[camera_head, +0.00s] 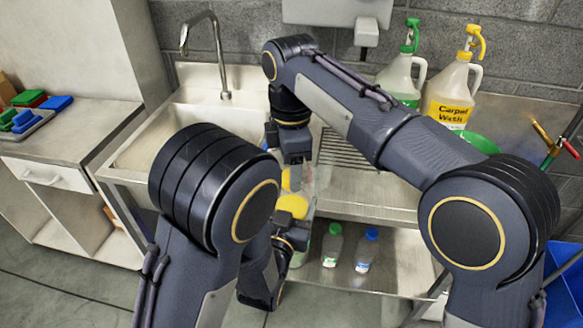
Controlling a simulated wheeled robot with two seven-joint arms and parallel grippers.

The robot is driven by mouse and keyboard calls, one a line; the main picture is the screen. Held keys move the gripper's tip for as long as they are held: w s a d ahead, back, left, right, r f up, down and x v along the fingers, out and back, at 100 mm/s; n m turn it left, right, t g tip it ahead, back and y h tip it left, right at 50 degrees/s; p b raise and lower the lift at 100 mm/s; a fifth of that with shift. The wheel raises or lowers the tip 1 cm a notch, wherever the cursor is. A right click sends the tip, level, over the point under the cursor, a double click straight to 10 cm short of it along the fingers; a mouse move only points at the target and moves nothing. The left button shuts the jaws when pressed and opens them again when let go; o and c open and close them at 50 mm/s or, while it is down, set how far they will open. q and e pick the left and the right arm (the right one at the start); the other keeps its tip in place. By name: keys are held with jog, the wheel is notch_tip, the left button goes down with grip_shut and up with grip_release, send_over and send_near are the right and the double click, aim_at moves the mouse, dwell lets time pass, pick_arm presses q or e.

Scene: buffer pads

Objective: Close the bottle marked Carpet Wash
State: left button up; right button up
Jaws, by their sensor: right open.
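A translucent jug marked Carpet Wash (450,98), with a yellow label and yellow pump top (472,42), stands upright on the steel counter at the back right. A clear bottle (307,207) with yellow showing on it (292,205) is in the middle, partly hidden by my arms; I cannot read any label on it. My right gripper (296,172) points down just above this bottle and is open. Its fingertips overlap a yellow patch there. My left gripper (292,238) is beside the bottle's lower part; its fingers are mostly hidden and I cannot tell whether they grip it.
A jug with a green pump top (402,78) stands left of the Carpet Wash jug. Small bottles with green (332,245) and blue (367,250) caps stand on the lower shelf. A sink with a faucet (222,60) is behind. Sponges (30,100) lie far left; a blue bin is lower right.

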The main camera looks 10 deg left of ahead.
jog(key=shift+f, duration=0.65)
jog(key=c, duration=1)
jog(key=m, duration=0.2)
jog(key=shift+m, duration=0.4)
jog(key=m, duration=1.5)
jog(key=o, duration=1.1)
